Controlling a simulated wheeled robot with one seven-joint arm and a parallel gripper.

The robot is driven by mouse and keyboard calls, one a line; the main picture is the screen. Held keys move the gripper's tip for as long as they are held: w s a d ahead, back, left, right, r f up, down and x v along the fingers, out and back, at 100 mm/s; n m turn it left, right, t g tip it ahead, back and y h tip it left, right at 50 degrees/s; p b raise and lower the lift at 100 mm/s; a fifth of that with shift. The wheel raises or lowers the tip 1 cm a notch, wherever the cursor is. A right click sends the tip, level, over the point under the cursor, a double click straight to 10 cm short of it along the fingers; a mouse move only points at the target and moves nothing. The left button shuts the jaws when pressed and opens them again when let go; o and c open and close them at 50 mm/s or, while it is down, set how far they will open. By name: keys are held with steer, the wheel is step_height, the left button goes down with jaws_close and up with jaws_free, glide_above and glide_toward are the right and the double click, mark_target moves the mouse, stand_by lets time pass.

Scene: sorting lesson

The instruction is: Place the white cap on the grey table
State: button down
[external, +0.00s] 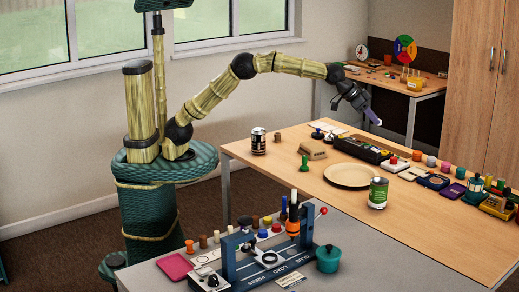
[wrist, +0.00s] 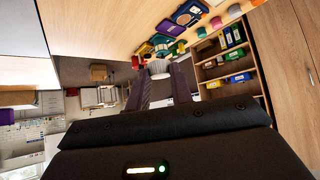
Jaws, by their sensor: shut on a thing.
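A white cap (wrist: 158,67) sits between the fingertips of my gripper (wrist: 159,76) in the wrist view. My gripper is shut on it. In the external view my gripper (external: 369,112) is raised above the back part of the wooden table, and the cap is too small there to tell from the pale fingertips. The grey table (external: 395,268) is in the foreground of the external view, nearer the camera and well apart from my gripper.
The grey table carries a blue press rig (external: 268,257), several coloured caps, a magenta pad (external: 176,266) and a teal pot (external: 328,259). Its right part looks clear.

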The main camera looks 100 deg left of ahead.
steer(key=s+d+m+h, duration=0.2)
steer(key=s+d, duration=0.4)
steer(key=d, duration=0.5)
steer(key=s+d+m+g+h+p, duration=0.15)
steer(key=s+d, duration=0.35)
steer(key=d, duration=0.6)
steer(key=s+d+m+h, duration=0.1)
steer(key=s+d+m, duration=0.2)
steer(key=s+d, duration=0.55)
steer(key=s+d+m+g+h+p, duration=0.1)
steer(key=s+d+m+g+h, duration=0.15)
steer(key=s+d, duration=0.95)
steer(key=s+d+m+g+h, duration=0.1)
steer(key=s+d+m, duration=0.5)
steer(key=s, duration=1)
step_height(320, 180, down, 18)
steer(key=d+n, duration=0.2)
steer(key=shift+s+d+f, duration=0.2)
steer(key=shift+d, duration=0.05)
steer(key=shift+f, duration=3.1)
